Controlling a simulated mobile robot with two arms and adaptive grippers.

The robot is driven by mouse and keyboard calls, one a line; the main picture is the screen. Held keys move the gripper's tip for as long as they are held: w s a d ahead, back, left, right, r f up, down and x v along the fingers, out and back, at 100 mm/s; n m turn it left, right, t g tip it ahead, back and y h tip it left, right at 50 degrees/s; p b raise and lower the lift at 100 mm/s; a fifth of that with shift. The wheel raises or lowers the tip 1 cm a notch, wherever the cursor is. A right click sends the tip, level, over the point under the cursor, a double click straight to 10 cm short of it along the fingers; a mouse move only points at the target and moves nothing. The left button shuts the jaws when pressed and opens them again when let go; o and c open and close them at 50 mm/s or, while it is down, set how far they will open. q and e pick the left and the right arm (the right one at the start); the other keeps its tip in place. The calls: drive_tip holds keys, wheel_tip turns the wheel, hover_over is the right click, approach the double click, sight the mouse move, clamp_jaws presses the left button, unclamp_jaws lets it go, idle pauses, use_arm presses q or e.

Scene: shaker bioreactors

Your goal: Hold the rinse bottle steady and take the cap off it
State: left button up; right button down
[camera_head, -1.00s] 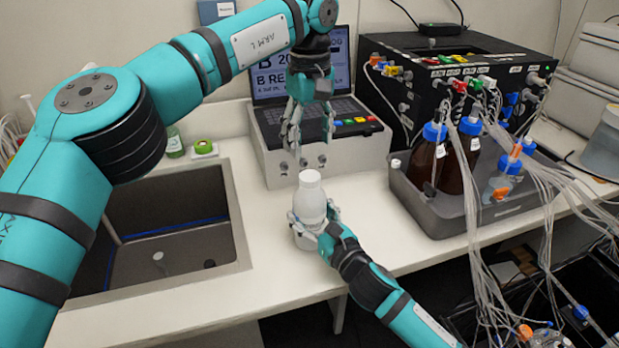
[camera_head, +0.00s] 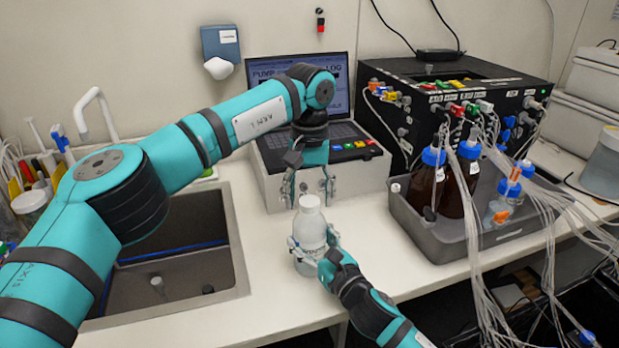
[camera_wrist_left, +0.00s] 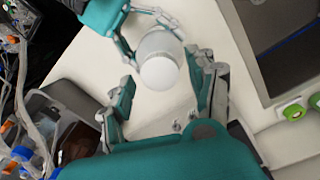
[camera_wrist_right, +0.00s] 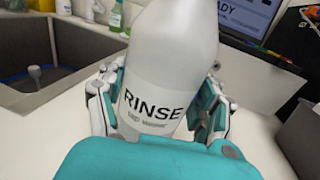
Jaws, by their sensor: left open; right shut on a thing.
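The white rinse bottle (camera_head: 310,238) stands upright on the bench in the head view, with its white cap (camera_head: 309,203) on top. The right wrist view shows its RINSE label (camera_wrist_right: 152,106). My right gripper (camera_head: 312,252) is shut around the bottle's body from the front right. My left gripper (camera_head: 309,196) points down just above the cap, its fingers spread. In the left wrist view the cap (camera_wrist_left: 159,73) lies between and a little beyond the open left fingers (camera_wrist_left: 163,98), with no contact visible. The cap hides much of the bottle in that view.
A sink (camera_head: 165,262) lies left of the bottle. A laptop-topped console (camera_head: 335,178) stands behind it. At right are a grey tray (camera_head: 432,228) with brown bottles, a black box (camera_head: 460,90) and hanging tubes. Bench around the bottle is clear.

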use_arm(q)
drive_tip(key=shift+f, duration=0.4)
drive_tip(key=shift+c, duration=0.4)
